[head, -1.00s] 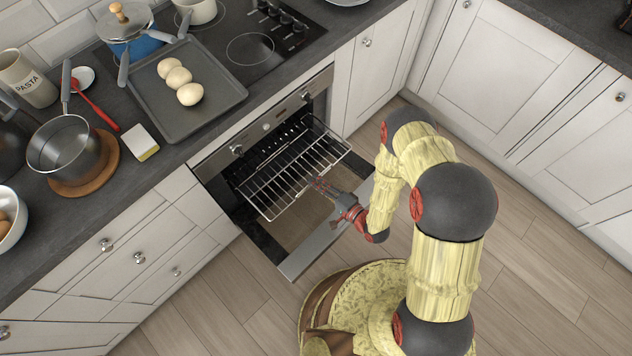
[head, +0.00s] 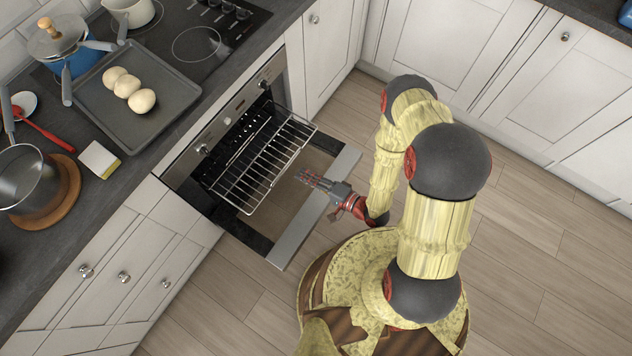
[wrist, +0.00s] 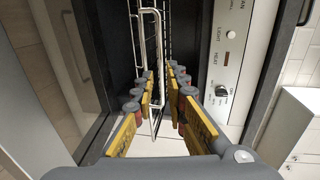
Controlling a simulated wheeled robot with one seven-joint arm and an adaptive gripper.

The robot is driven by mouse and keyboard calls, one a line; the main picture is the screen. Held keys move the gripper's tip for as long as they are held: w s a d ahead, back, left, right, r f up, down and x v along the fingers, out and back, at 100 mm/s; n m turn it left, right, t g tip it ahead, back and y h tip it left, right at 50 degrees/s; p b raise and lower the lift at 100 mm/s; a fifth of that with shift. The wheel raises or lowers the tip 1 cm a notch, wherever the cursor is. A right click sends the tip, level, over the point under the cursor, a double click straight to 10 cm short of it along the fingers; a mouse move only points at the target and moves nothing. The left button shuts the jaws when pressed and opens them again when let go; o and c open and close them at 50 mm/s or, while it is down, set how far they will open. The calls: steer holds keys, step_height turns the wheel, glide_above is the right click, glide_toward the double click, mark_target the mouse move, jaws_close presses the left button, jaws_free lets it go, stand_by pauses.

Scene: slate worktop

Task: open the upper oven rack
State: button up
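The oven (head: 232,120) has its door (head: 290,205) folded down. A wire rack (head: 262,165) sticks partly out of the oven cavity, over the inner part of the door. My gripper (head: 304,178) is just outside the rack's front edge, with a small gap showing in the head view. In the wrist view my gripper (wrist: 160,80) has its two rows of fingers apart and nothing clamped. The rack's front wire loop (wrist: 155,30) shows in line with the space between them. I cannot tell whether another rack lies below.
The oven's control panel (wrist: 228,50) is close on the right in the wrist view. A baking tray (head: 165,100) with several pale rolls, a blue pot (head: 70,60) and a saucepan (head: 22,175) stand on the worktop above.

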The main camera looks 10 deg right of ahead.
steer(key=shift+v, duration=2.25)
